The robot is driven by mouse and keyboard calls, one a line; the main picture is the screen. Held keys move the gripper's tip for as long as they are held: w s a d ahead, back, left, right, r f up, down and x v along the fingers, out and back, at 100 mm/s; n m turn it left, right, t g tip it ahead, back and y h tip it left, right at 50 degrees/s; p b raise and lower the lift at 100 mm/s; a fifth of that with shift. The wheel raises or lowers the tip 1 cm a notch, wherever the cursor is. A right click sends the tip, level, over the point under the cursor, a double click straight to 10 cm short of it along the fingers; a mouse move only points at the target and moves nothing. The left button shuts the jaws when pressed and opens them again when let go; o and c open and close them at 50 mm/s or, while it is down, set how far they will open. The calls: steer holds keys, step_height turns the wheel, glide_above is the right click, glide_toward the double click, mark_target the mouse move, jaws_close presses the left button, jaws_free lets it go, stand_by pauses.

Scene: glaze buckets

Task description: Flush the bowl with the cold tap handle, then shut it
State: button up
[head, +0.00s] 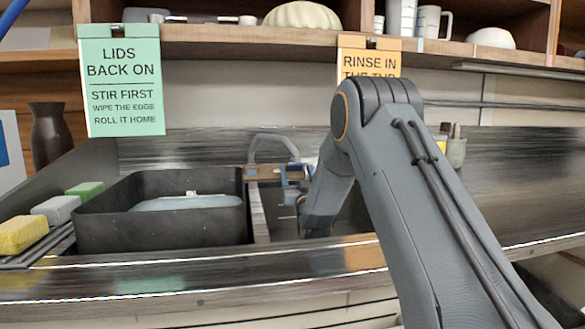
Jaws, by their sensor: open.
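A grey arched tap spout (270,138) stands at the back of the sink (266,212), behind the black tub's right side. Small blue parts (309,163) show beside the spout; I cannot tell whether they are the cold tap handle. My arm reaches down to the sink from the right. My gripper (289,188) is small at its end, near the tap fittings, with its jaws open. Contact with a handle cannot be made out. The bowl is not clearly visible; my arm hides the sink's right part. No water stream can be made out.
A black tub (160,232) with pale liquid (187,202) stands left of the sink. Yellow (22,236), grey (56,209) and green (86,189) sponges lie left of it. A green sign (120,80) and an orange sign (366,60) hang from the shelf (220,38).

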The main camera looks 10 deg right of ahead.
mark_target(296, 167)
steer(key=shift+x, duration=1.85)
steer(key=c, duration=0.9)
steer(key=shift+a, duration=0.2)
steer(key=shift+c, duration=0.8)
steer(key=shift+d, duration=0.15)
steer(key=shift+d+n+g+y+b, duration=0.15)
steer(key=shift+n+g+y+b, duration=0.4)
steer(key=shift+n+y, duration=2.15)
steer(key=shift+n+g+y, duration=1.15)
steer(key=shift+n+y, duration=0.4)
steer(key=shift+y, duration=0.3)
steer(key=shift+n+g+y, duration=1.1)
steer(key=shift+n+y, duration=0.45)
steer(key=shift+y, duration=0.3)
